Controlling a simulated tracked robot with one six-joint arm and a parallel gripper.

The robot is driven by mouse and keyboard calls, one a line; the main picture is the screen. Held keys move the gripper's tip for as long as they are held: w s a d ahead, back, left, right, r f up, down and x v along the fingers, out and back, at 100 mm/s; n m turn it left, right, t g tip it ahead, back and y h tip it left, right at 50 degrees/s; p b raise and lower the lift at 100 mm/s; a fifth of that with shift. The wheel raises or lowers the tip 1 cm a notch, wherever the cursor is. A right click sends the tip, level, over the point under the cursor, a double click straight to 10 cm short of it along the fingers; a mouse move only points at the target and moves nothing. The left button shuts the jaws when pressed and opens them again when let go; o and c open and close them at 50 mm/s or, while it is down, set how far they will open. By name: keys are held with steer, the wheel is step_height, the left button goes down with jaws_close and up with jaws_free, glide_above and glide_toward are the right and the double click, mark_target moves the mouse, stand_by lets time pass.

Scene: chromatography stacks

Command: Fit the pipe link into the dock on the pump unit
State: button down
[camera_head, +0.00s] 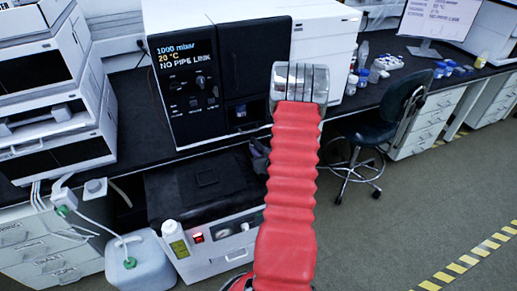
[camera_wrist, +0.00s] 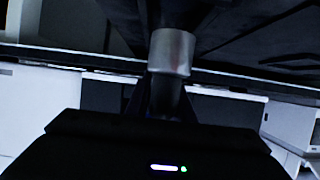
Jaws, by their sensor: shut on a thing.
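The pipe link (camera_wrist: 172,52) shows in the wrist view as a short silver-grey cylinder with a dark lower part. My gripper (camera_wrist: 170,88) is shut on it, with dark fingers on both sides. In the head view my red arm hides most of the gripper and the pipe link cannot be made out. The pump unit (camera_head: 185,120) is a white and black cabinet on the bench. Its display reads 1000 mbar, 20 °C, NO PIPE LINK. A small recess (camera_head: 241,112) shows low in its right front panel; I cannot tell whether this is the dock.
Below the bench front stands a black-topped white box (camera_head: 205,185) with a red-lit switch. A white bottle (camera_head: 175,240) and a jug (camera_head: 140,265) stand beside it. Stacked instruments (camera_head: 55,100) are left. A chair (camera_head: 385,120) stands right; the floor at front right is free.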

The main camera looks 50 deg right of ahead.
steer(key=shift+f, duration=1.1)
steer(key=shift+f, duration=0.3)
steer(key=c, duration=1.5)
jaws_free()
steer(key=shift+o, duration=0.2)
steer(key=v, duration=1.3)
steer(key=shift+s+a+r, duration=0.15)
steer(key=shift+s, duration=0.15)
